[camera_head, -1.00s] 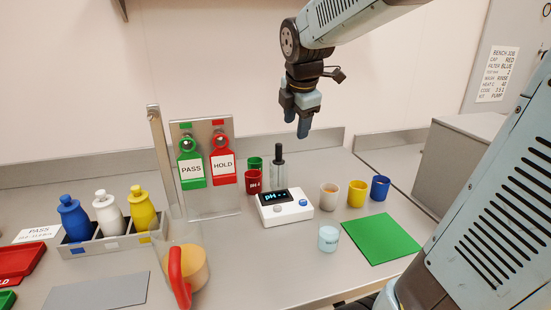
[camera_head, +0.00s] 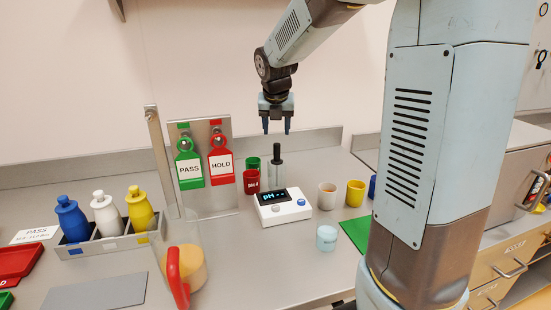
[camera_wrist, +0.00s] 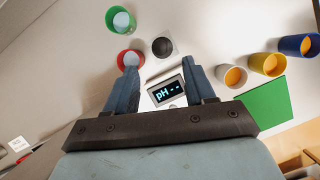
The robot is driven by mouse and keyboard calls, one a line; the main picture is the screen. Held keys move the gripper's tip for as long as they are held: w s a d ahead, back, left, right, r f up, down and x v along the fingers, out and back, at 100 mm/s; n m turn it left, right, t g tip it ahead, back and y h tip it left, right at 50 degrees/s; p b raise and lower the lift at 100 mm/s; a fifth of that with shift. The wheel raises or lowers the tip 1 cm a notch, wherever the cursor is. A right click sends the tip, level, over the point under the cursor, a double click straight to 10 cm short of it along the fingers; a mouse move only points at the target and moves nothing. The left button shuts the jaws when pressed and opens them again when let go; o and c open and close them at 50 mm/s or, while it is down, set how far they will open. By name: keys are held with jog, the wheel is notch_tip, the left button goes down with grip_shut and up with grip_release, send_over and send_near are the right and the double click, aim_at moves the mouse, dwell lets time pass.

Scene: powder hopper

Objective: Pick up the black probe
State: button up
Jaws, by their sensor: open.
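The black probe (camera_head: 276,153) stands upright in a clear holder (camera_head: 276,173) behind the white pH meter (camera_head: 285,207). In the wrist view the probe is seen from above as a dark round top (camera_wrist: 162,46), beyond the fingertips, with the meter's lit display (camera_wrist: 168,91) between the fingers. My gripper (camera_head: 277,131) is open and empty, pointing down just above the probe; its two fingers also show in the wrist view (camera_wrist: 161,70). I see no contact between the fingers and the probe.
Red (camera_head: 251,181) and green (camera_head: 254,163) cups stand left of the probe. White (camera_head: 327,195) and yellow (camera_head: 355,193) cups stand right. A pale jar (camera_head: 326,238) is in front. PASS and HOLD tags (camera_head: 219,163) hang on a panel at left. My arm hides part of the green mat (camera_head: 354,232).

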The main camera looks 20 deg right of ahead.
aim_at(277, 150)
jog(key=x, duration=1.1)
jog(key=shift+c, duration=0.4)
jog(key=c, duration=0.8)
jog(key=shift+r, duration=0.15)
notch_tip(277, 150, up, 29)
jog(key=shift+r, duration=0.25)
dwell(0.5)
